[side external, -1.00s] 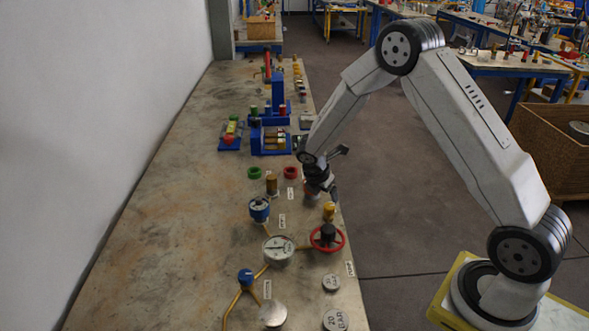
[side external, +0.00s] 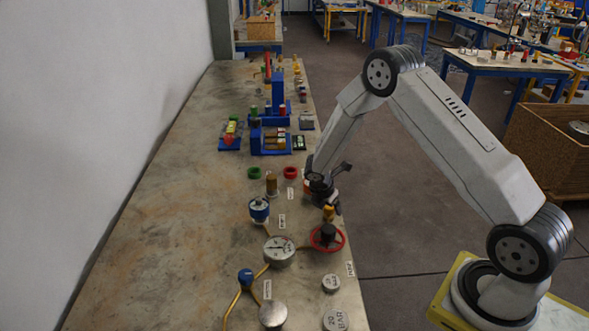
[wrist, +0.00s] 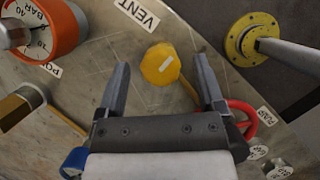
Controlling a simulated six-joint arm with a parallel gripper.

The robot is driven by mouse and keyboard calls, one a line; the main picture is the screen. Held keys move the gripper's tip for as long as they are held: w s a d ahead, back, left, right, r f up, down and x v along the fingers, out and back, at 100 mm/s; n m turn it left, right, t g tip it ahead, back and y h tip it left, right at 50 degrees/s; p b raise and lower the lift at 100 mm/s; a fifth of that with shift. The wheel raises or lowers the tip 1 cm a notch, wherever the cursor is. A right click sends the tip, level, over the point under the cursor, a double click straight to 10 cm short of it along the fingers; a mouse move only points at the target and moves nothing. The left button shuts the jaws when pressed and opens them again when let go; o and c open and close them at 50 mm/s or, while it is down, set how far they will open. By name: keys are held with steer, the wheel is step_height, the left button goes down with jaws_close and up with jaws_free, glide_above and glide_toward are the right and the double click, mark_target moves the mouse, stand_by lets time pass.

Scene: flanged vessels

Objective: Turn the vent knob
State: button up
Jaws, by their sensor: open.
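The vent knob is a small yellow faceted knob (wrist: 160,64) with a pale stripe on top, beside the VENT label (wrist: 136,14) in the wrist view. In the side external view the yellow knob (side external: 328,213) shows at the bench's right edge, partly hidden by my gripper (side external: 333,203). In the wrist view my gripper (wrist: 161,66) is open, its two fingers pointing at the knob, one on each side in the picture. Gaps show between the knob and both fingers. I cannot tell how high the fingertips are above the bench.
A red handwheel (side external: 341,240) with a dark hub stands just nearer the camera than the knob. An orange-rimmed gauge (wrist: 66,34) is near the knob. The bench's left side is clear.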

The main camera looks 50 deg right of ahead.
steer(key=shift+d+f, duration=0.1)
steer(key=shift+f, duration=0.2)
steer(key=shift+c, duration=0.2)
jaws_close()
